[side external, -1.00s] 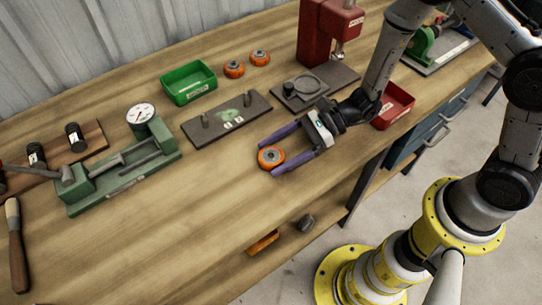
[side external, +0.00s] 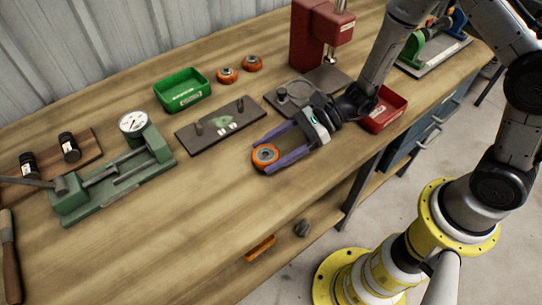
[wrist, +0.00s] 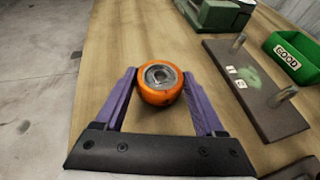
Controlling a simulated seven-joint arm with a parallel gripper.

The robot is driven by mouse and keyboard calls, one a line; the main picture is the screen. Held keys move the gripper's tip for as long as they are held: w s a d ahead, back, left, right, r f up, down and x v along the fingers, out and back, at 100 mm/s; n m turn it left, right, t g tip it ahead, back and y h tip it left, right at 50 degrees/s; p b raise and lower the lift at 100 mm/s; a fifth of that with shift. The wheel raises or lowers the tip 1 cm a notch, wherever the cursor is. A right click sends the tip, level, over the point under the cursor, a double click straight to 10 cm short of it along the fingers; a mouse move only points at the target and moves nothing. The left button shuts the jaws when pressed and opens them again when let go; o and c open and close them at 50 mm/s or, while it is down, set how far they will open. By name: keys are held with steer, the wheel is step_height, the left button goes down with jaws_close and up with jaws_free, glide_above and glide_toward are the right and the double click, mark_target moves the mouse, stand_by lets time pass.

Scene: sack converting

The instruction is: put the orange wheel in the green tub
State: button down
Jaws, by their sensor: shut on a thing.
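The orange wheel (side external: 265,155), with a grey metal hub, is between the fingertips of my gripper (side external: 271,153). In the wrist view the wheel (wrist: 160,83) is gripped between the two purple fingers (wrist: 161,88). I cannot tell how far it is above the bench. The green tub (side external: 183,91) stands farther back and to the left, upright, and looks empty. In the wrist view part of the tub (wrist: 289,58) shows at the right edge, with a label reading GOOD.
A dark plate with upright pegs (side external: 220,124) lies between my gripper and the tub. Two more orange wheels (side external: 227,75) (side external: 252,63) sit right of the tub. A green fixture with a dial (side external: 115,175) stands left, a red press (side external: 318,35) behind, a red bin (side external: 384,110) right.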

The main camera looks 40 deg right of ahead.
steer(key=s+d+r, duration=0.7)
steer(key=s+r, duration=0.4)
steer(key=s, duration=0.1)
steer(key=w+d+r+m+t+h, duration=0.15)
steer(key=w+d+m+t, duration=0.3)
steer(key=w, duration=0.65)
steer(key=w+d+r+m+t+h, duration=0.5)
steer(key=w+d+r+m+h, duration=0.4)
steer(key=d+m+h, duration=0.1)
steer(key=shift+w+d+t+h, duration=0.35)
steer(key=shift+d+h, duration=0.25)
steer(key=shift+h, duration=0.15)
steer(key=shift+m, duration=0.35)
